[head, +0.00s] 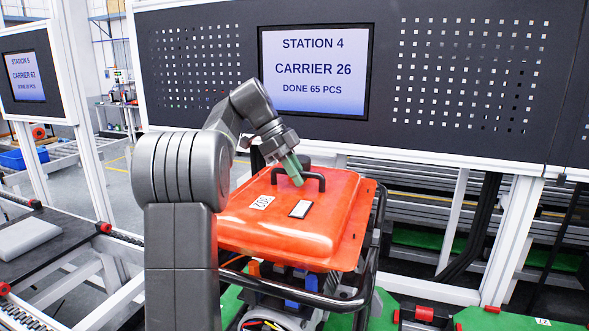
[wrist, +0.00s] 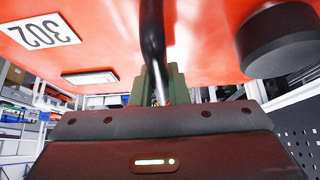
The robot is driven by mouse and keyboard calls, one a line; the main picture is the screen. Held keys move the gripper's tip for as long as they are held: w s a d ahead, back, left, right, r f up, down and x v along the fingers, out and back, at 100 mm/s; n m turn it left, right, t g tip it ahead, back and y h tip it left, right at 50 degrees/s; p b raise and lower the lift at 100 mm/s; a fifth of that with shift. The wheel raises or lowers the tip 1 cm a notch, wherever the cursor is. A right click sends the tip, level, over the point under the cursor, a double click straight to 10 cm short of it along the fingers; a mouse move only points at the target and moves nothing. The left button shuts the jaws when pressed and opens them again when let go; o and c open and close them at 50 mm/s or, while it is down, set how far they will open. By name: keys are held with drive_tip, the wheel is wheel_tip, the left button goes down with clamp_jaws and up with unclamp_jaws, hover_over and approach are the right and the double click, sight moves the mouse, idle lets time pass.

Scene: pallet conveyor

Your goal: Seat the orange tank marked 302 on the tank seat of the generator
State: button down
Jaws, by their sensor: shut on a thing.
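The orange tank (head: 330,225) with the white 302 label (head: 262,202) is over the generator (head: 345,302), a black tube frame with coloured parts and wires inside. My gripper (head: 297,177) reaches down from above and is shut on the tank's black handle (head: 318,180). In the wrist view, the green fingers (wrist: 157,85) are on either side of the handle bar (wrist: 152,35), and the label shows at upper left (wrist: 38,32). The tank hides the tank seat, and I cannot tell whether the tank touches it.
A dark panel with the station screen (head: 315,70) stands behind the generator. The generator is on a green surface (head: 390,312) with small red blocks (head: 424,314). A conveyor with a grey part (head: 27,238) is at the left. A black cap (wrist: 285,40) is on the tank.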

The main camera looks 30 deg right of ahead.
sight(296, 188)
drive_tip(key=shift+f+b, duration=1.55)
drive_tip(key=shift+f, duration=0.75)
drive_tip(key=shift+a+f+b, duration=0.1)
drive_tip(key=shift+f+b, duration=0.6)
drive_tip(key=shift+f, duration=0.75)
idle(1.3)
drive_tip(key=c, duration=1.3)
unclamp_jaws()
drive_tip(key=shift+s+a, duration=0.1)
drive_tip(key=shift+o, duration=0.6)
drive_tip(key=shift+f, duration=0.2)
drive_tip(key=o, duration=0.7)
drive_tip(key=shift+c, duration=0.2)
drive_tip(key=shift+r, duration=0.2)
